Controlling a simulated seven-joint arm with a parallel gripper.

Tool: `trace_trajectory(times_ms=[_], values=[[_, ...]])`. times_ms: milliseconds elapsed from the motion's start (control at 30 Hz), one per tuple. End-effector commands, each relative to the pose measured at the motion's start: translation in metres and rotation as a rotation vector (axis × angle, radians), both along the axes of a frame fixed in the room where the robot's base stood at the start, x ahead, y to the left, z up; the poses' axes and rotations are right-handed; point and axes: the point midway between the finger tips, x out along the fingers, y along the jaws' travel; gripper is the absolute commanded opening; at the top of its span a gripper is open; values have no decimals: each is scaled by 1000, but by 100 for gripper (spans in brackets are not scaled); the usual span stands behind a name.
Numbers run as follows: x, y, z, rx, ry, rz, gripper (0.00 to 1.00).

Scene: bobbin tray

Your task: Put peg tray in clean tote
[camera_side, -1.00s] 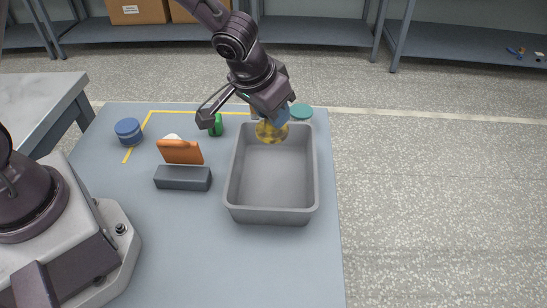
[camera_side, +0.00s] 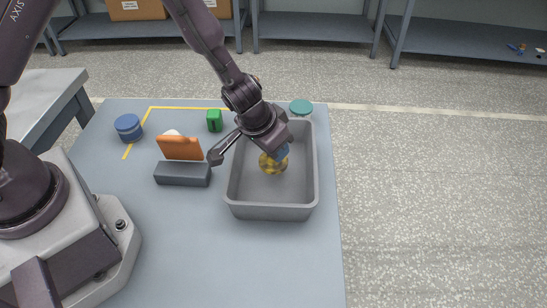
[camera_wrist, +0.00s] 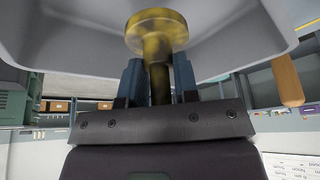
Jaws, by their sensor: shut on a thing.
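The grey tote (camera_side: 240,195) is an open, deep box on the blue-grey table in the side view. My gripper (camera_side: 281,152) reaches down inside its rim. It is shut on a yellow, brass-looking bobbin (camera_side: 272,164) with a round flange. In the wrist view the gripper (camera_wrist: 158,78) has its two blue fingers on the stem of the bobbin (camera_wrist: 157,32), with the flange beyond the tips. Whether the bobbin touches the tote floor I cannot tell. I cannot make out anything that is clearly a peg tray.
Left of the tote are a dark grey block (camera_side: 182,174), an orange upright piece (camera_side: 180,149), a green block (camera_side: 214,121) and a blue round container (camera_side: 128,128). A teal-lidded jar (camera_side: 300,107) stands behind the tote. The table front is clear.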

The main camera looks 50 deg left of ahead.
Motion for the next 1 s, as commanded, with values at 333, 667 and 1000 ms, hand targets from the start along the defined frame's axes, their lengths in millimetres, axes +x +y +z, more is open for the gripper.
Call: trace_trajectory(times_ms=[333,667,1000], values=[[-1,2,-25,1,7,1,1],[0,0,-40,-3,-1,1,1],[0,0,-43,-1,-1,0,40]])
